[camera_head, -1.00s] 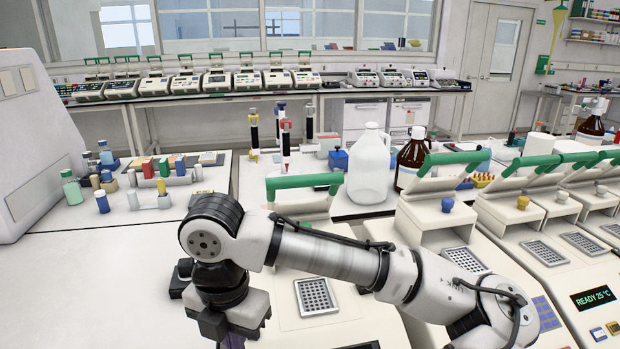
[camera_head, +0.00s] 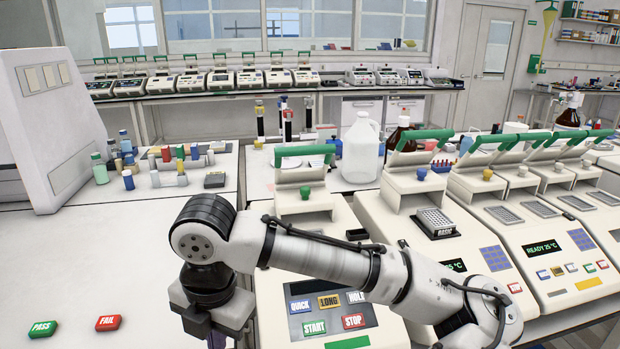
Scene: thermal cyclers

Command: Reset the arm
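My arm (camera_head: 330,262) reaches across the front of the nearest thermal cycler from the lower right, with its elbow bent and its wrist pointing down. My gripper (camera_head: 215,335) is at the bottom left of the arm, beside the left edge of that cycler. Its fingers are cut off or hidden at the bottom of the frame, so I cannot see whether it is open or holds anything. The nearest thermal cycler (camera_head: 285,262) has its green-handled lid raised. Its button panel (camera_head: 328,310) shows QUICK, LONG, HOLD, START and STOP, and the arm hides much of its block area.
A second open cycler (camera_head: 385,205) holds a dark-based plate (camera_head: 436,222) on its block; more open cyclers stand to the right. PASS (camera_head: 42,328) and FAIL (camera_head: 109,323) buttons sit on the clear left bench. A white jug (camera_head: 360,150) and small bottles stand behind.

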